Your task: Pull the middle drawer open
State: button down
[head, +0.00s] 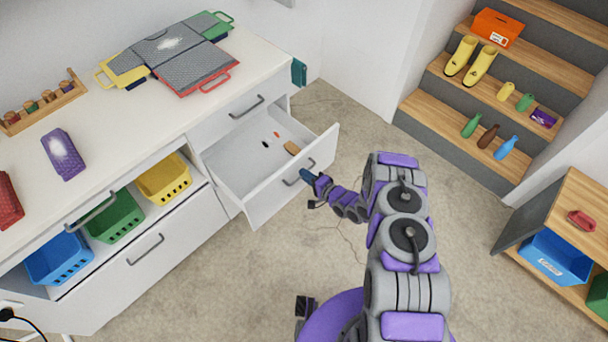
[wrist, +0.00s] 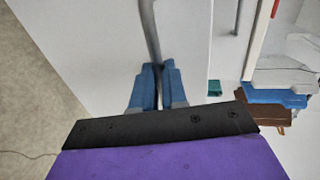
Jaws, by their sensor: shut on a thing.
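The middle drawer (head: 235,172) is white and stands pulled well out of the white cabinet, below a closed drawer (head: 247,108). Its inside shows from above. Its grey bar handle (head: 292,180) is on the front panel (head: 268,196). My gripper (head: 306,175) is at this handle. In the wrist view the two blue fingers of my gripper (wrist: 158,75) are shut on the grey handle (wrist: 150,35), with the white drawer front (wrist: 90,45) behind. Part of the handle is hidden by the fingers.
A few small items (head: 291,148) lie in the drawer. Trays (head: 170,50) and a purple box (head: 63,155) are on the countertop (head: 130,110). Coloured baskets (head: 115,218) sit in the left shelf. Steps (head: 445,118) with shoes and bottles stand at back right. Floor (head: 250,265) before the drawer is clear.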

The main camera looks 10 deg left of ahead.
jog(key=shift+s+d+f, duration=0.2)
jog(key=shift+s+d, duration=0.25)
jog(key=c, duration=1.6)
grip_release()
jog(key=shift+d, duration=0.1)
jog(key=shift+o, duration=1.4)
jog(key=shift+w, duration=0.15)
jog(key=shift+o, duration=0.7)
jog(key=shift+a, duration=0.45)
jog(key=shift+d, duration=0.1)
jog(key=p+v, duration=0.3)
jog(key=v, duration=1.4)
jog(key=shift+d, duration=0.15)
jog(key=shift+w, duration=0.1)
